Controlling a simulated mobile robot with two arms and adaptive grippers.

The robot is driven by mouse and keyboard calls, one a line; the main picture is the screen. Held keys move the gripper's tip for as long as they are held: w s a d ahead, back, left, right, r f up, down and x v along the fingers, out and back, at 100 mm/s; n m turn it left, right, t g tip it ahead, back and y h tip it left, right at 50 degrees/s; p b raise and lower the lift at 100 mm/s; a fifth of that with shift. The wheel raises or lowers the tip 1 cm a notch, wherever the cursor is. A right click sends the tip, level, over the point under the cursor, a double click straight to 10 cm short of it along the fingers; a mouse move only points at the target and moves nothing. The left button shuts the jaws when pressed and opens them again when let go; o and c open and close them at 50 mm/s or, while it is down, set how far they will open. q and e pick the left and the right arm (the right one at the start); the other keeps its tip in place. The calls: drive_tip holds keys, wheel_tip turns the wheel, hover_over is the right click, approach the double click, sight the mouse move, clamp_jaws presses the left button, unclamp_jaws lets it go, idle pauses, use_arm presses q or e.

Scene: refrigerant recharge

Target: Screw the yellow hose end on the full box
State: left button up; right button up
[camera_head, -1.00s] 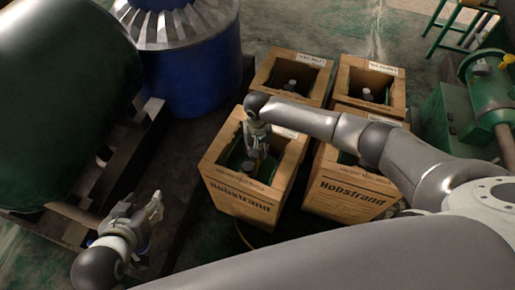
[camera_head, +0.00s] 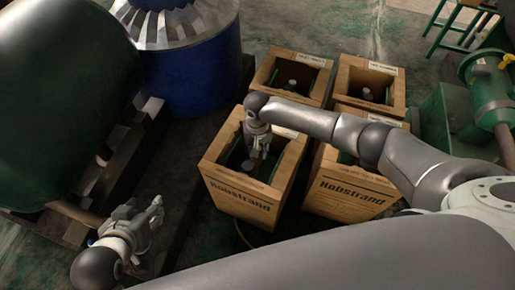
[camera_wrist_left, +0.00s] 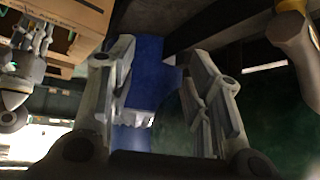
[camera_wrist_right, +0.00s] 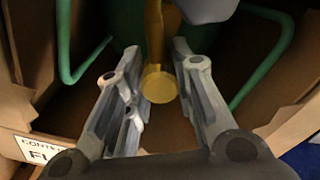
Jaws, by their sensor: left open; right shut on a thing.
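The front left cardboard box (camera_head: 240,205) is open at the top. In the right wrist view its label (camera_wrist_right: 35,150) starts with "CONTE" and a cut-off word beginning with F. A small grey fitting (camera_head: 247,165) shows inside it. My right gripper (camera_head: 257,150) reaches down into this box. It is shut on the yellow hose end (camera_wrist_right: 159,86), which sits between its fingers in the right wrist view. A grey rounded part (camera_wrist_right: 206,8) is close beyond it; whether they touch I cannot tell. My left gripper (camera_head: 154,213) is open and empty, left of the box.
Other open boxes stand behind (camera_head: 310,75) and to the right (camera_head: 345,193). A dark green tank (camera_head: 65,100) and a blue drum (camera_head: 195,75) stand at left and back. Green machinery (camera_head: 490,90) is at right. Green bars (camera_wrist_right: 65,45) flank my right gripper.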

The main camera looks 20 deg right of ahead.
use_arm(q)
drive_tip(key=shift+w+d+r+t+h+b, duration=0.2)
drive_tip(key=shift+w+d+r+t, duration=0.15)
drive_tip(key=shift+w+r+t, duration=0.45)
drive_tip(key=shift+w+d+r+t+h+b, duration=0.15)
drive_tip(key=shift+w+d+r+t, duration=0.3)
drive_tip(key=shift+w, duration=0.5)
use_arm(e)
drive_tip(key=shift+f, duration=0.95)
use_arm(q)
drive_tip(key=shift+s+a+r, duration=0.1)
drive_tip(key=shift+a, duration=0.05)
